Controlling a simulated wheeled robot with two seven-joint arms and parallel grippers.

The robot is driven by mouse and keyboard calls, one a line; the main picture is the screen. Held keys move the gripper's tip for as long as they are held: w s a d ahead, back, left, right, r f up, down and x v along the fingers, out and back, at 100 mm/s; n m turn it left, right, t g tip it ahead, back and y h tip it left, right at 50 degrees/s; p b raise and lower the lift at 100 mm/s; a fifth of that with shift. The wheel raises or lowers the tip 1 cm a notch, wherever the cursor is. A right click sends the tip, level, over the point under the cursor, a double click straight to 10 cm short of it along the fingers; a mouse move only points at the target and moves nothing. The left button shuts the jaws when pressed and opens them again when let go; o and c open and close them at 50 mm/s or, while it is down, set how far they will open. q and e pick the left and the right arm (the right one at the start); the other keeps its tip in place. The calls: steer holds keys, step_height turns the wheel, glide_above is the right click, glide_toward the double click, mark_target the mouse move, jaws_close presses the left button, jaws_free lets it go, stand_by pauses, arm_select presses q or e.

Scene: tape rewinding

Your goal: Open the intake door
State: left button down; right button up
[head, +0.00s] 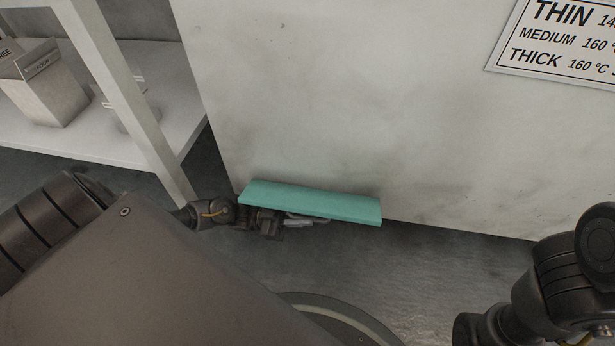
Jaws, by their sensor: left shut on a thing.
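A teal slab, which looks like the intake door (312,200), sticks out low on the front of the large pale machine (340,110). It is tilted slightly down to the right. My left gripper (278,222) is just under the slab's left half, shut on it at its lower front edge. The slab hides part of the fingers, so the exact contact point is not clear. My right gripper is out of view; only links of my right arm show at the lower right.
A white shelf (75,130) with boxes (45,85) stands left of the machine, its post close to my left forearm. A sign (565,45) with thickness and temperature text is on the machine at the upper right. Grey floor (420,270) lies open below the machine.

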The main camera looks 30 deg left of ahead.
arm_select(q)
steer(key=shift+a, duration=0.15)
steer(key=c, duration=1.5)
jaws_free()
